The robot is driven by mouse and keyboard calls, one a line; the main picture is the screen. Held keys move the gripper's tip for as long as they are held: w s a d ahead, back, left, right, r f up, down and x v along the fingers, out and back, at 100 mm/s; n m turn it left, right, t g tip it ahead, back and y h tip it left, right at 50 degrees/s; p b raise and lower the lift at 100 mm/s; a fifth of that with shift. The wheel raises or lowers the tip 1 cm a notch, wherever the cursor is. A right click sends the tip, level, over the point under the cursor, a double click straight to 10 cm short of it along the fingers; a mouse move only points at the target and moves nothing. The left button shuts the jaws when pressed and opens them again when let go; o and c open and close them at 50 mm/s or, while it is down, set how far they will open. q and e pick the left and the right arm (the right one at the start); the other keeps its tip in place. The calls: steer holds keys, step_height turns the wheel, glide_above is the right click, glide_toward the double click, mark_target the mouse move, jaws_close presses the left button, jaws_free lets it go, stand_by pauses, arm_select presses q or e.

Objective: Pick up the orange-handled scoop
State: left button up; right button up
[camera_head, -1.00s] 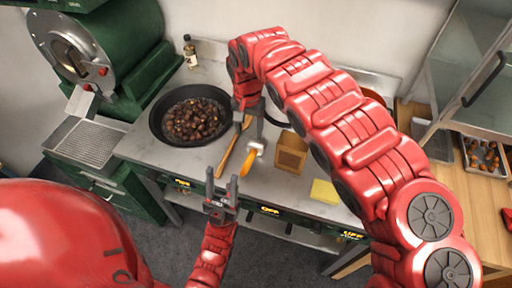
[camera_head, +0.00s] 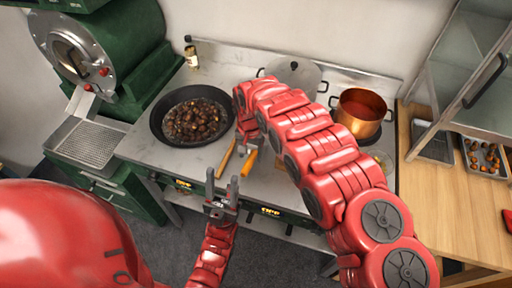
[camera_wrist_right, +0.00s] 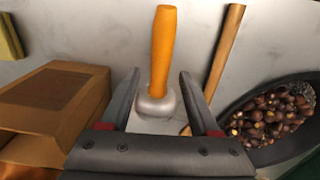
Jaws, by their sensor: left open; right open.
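The orange-handled scoop (camera_head: 249,160) lies on the grey counter, mostly hidden by my right arm in the head view. In the right wrist view its orange handle (camera_wrist_right: 164,48) points away and its metal end (camera_wrist_right: 155,103) sits between my fingers, with a gap on each side. My right gripper (camera_head: 247,143) is open over the scoop and also shows in the right wrist view (camera_wrist_right: 160,76). My left gripper (camera_head: 222,188) is open and empty in front of the counter edge.
A wooden utensil (camera_head: 226,158) lies beside the scoop. A black pan (camera_head: 157,132) of chestnuts stands to its left. A cardboard box (camera_wrist_right: 60,105) is close to my right gripper, with a yellow sponge (camera_wrist_right: 10,38) beyond. A copper pot (camera_head: 358,124) and lid (camera_head: 293,72) stand behind my right arm.

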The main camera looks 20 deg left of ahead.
steer(key=shift+f, duration=1.15)
jaws_close()
